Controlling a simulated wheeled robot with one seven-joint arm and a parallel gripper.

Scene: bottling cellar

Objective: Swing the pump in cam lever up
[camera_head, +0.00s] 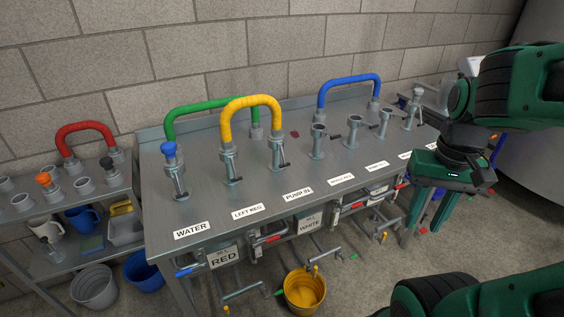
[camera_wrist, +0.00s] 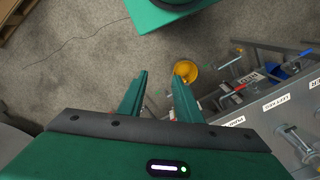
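The PUMP IN label (camera_head: 298,194) is on the bench front in the head view. Behind it stands the pump in coupling (camera_head: 277,153), a grey upright fitting with one end of the yellow hose (camera_head: 251,102) in its top. Its cam lever (camera_head: 284,158) is a thin dark arm on the coupling's right side that appears to hang down. My gripper (camera_head: 431,213) is at the bench's right end, well right of the lever, pointing down. In the wrist view, its two green fingers (camera_wrist: 162,82) are apart with nothing between them.
Several bare couplings (camera_head: 352,125) stand right of the lever, near my arm. The green hose (camera_head: 205,108) and blue hose (camera_head: 347,84) arch behind. A yellow bucket (camera_head: 306,290) stands below the front valves. A side shelf (camera_head: 55,213) is at left.

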